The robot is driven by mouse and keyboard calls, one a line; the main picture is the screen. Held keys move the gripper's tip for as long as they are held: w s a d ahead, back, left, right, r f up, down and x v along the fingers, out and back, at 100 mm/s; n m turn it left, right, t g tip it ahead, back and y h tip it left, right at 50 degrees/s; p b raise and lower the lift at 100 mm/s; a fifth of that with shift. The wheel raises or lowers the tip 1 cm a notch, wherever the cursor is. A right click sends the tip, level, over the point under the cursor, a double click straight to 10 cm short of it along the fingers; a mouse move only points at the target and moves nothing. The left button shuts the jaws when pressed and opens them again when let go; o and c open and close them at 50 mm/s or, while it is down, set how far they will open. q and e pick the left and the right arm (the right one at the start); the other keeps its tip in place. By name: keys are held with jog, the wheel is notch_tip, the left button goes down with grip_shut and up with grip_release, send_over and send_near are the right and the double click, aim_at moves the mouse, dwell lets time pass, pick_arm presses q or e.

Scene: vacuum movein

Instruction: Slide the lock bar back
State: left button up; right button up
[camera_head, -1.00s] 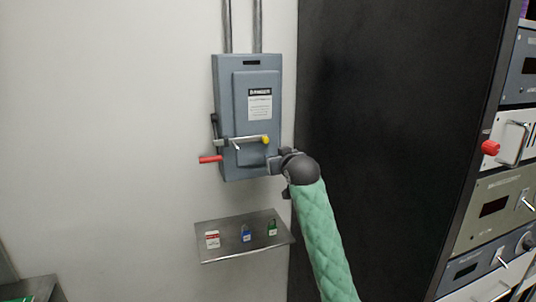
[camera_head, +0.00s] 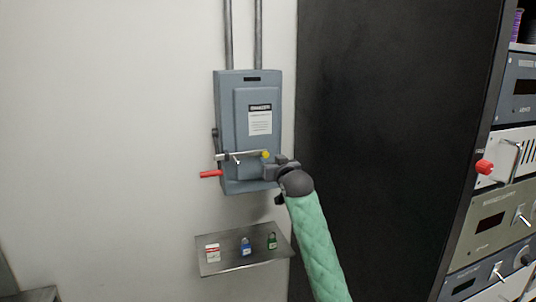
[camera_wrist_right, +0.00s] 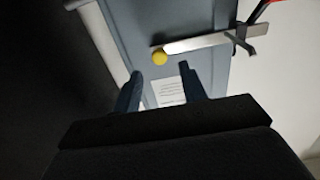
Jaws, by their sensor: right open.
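The lock bar (camera_head: 240,156) is a thin metal bar with a yellow knob (camera_head: 265,155) at its right end. It lies across the lower front of the grey switch box (camera_head: 260,85) on the wall. A red-handled lever (camera_head: 211,174) sticks out at the box's lower left. My right gripper (camera_head: 266,171) is at the lower right of the box, close to the knob. In the right wrist view, its two fingers (camera_wrist_right: 162,82) are open and empty, with the knob (camera_wrist_right: 159,57) just beyond and between them. The bar (camera_wrist_right: 205,43) runs right from there. My left gripper is not visible.
A small metal shelf (camera_head: 222,265) below the box holds a red-and-white tag (camera_head: 212,253), a blue padlock (camera_head: 246,246) and a green padlock (camera_head: 272,241). A dark cabinet side (camera_head: 390,130) and rack equipment (camera_head: 500,215) stand to the right. The wall at left is bare.

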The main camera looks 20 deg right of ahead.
aim_at(266, 155)
jog(key=w, duration=0.1)
jog(key=w+p, duration=0.1)
jog(key=w, duration=0.1)
jog(key=shift+w+r+p, duration=0.2)
jog(key=shift+w+p, duration=0.05)
jog(key=shift+p, duration=0.05)
jog(key=shift+w+f, duration=0.2)
jog(key=shift+w, duration=0.35)
grip_shut()
